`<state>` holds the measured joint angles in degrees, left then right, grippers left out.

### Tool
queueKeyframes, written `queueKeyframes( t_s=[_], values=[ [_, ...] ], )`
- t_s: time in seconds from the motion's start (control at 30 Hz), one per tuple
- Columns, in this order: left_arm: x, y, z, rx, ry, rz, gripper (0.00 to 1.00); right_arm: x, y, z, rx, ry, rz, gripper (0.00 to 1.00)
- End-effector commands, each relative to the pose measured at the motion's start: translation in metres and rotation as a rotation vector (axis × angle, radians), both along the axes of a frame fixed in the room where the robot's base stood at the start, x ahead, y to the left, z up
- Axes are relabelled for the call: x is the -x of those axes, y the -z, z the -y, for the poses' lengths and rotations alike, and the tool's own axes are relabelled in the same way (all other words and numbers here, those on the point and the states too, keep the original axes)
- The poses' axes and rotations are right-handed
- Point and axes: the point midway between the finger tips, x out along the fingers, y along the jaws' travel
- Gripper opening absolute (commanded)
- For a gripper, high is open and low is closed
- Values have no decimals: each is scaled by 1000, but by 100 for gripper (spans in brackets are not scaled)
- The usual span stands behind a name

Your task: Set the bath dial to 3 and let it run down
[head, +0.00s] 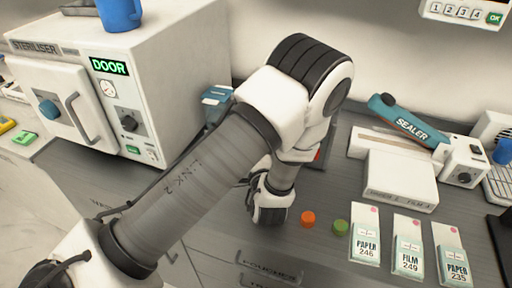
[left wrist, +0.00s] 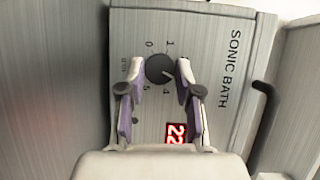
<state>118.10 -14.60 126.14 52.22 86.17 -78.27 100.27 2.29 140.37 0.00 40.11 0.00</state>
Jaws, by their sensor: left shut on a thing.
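The bath dial (left wrist: 160,68) is a dark round knob on the grey SONIC BATH panel (left wrist: 210,30). The numbers 0, 1, 4 and 5 show around it; the 2 and 3 marks are hidden by a finger. The knob's pointer is too small to read surely. A red display (left wrist: 176,132) below it shows 22, partly covered by my gripper. My left gripper (left wrist: 160,70) has its fingertips on either side of the dial and is shut on it. In the head view my left gripper (head: 268,203) points down, and my arm hides most of the bath. My right gripper is out of view.
The steriliser (head: 130,75) stands at the left with a blue cup (head: 118,12) on top. An orange disc (head: 308,218) and a green disc (head: 340,227) lie right of my gripper, near several pouches (head: 408,248). The sealer (head: 410,125) stands behind them.

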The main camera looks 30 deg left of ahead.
Motion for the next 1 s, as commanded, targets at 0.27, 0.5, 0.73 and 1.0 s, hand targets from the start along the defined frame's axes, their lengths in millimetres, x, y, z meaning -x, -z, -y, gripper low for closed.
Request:
queueKeyframes(
  t_s=[0.27,0.5,0.73,1.0],
  values=[
    [0,1,0,1,2,-3,0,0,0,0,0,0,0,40],
    [0,1,0,1,1,-1,59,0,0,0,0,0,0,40],
    [0,0,0,1,1,-1,59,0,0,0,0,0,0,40],
    [0,-7,-1,115,0,27,59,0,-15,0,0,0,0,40]
  ],
)
